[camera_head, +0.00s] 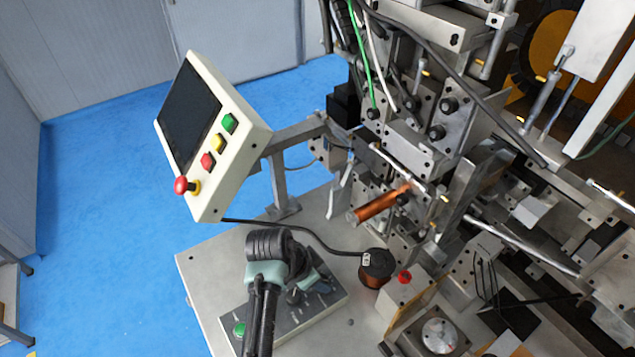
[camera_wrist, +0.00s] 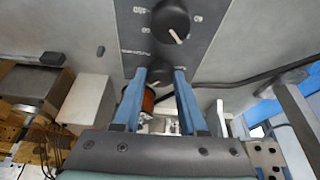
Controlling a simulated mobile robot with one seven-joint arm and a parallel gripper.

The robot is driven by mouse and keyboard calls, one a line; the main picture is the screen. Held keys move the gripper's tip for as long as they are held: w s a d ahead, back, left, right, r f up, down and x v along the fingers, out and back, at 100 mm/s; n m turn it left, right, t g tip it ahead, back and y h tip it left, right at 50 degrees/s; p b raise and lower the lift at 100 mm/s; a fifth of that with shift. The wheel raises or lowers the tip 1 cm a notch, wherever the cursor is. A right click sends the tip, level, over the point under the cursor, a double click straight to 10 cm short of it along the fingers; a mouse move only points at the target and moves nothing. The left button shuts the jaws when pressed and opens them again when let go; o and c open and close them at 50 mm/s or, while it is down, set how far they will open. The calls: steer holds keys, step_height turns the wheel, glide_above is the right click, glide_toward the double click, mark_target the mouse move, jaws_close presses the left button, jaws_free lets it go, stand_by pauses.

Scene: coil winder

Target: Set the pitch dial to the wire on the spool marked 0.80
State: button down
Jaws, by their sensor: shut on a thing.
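The control panel (camera_head: 325,300) lies flat on the machine's table in the head view, with a green button (camera_head: 240,328) at its near-left corner. In the wrist view two black dials show on the panel. The large one (camera_wrist: 170,20) has a white pointer line. The smaller dial (camera_wrist: 160,70) is between the tips of my gripper (camera_wrist: 160,78), which is shut on it. Lettering beside them is too small to read surely, and the small dial's pointer is hidden. A copper-wound spool (camera_head: 376,270) stands right of the panel, with a pale label on its top.
A tilted operator screen (camera_head: 205,135) with coloured buttons stands left of the machine. A black cable (camera_head: 300,235) crosses the table behind my gripper. A red button box (camera_head: 405,290) sits right of the spool. The winder's heads fill the right side.

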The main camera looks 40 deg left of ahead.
steer(key=shift+w, duration=0.1)
stand_by(0.3)
steer(key=shift+c, duration=2.3)
jaws_free()
steer(key=b+v, duration=0.2)
steer(key=v, duration=1.1)
steer(key=shift+b, duration=0.35)
